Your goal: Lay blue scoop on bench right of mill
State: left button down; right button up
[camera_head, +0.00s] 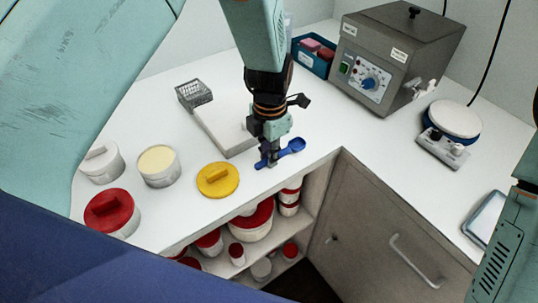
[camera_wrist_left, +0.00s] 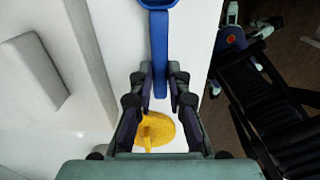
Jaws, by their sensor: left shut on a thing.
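The blue scoop (camera_head: 294,147) is in my left gripper (camera_head: 268,156), low over the front of the white bench (camera_head: 160,220). Its bowl points right in the head view; I cannot tell whether it touches the bench. In the left wrist view my left gripper (camera_wrist_left: 155,95) is shut on the handle of the blue scoop (camera_wrist_left: 160,50), and the bowl is cut off at the top. A grey metal machine with a dial (camera_head: 400,55) stands at the back right; I cannot tell if it is the mill. My right gripper is out of view.
A yellow lid (camera_head: 217,180), an open cream jar (camera_head: 158,167) and red-lidded jar (camera_head: 112,212) stand left. A pale slab (camera_head: 222,128) lies behind the gripper, a blue bin (camera_head: 313,58) at the back. A round-topped device (camera_head: 455,119) stands right. Bench between is clear.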

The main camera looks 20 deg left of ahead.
pick_arm(q)
jog(key=shift+s, duration=0.1)
jog(key=shift+f, duration=0.15)
jog(key=c, duration=1.3)
grip_release()
jog(key=shift+f, duration=0.1)
jog(key=shift+r, duration=0.25)
jog(key=shift+r+p, duration=0.4)
jog(key=shift+r, duration=0.05)
notch_tip(320, 180, up, 11)
jog(key=p, duration=1)
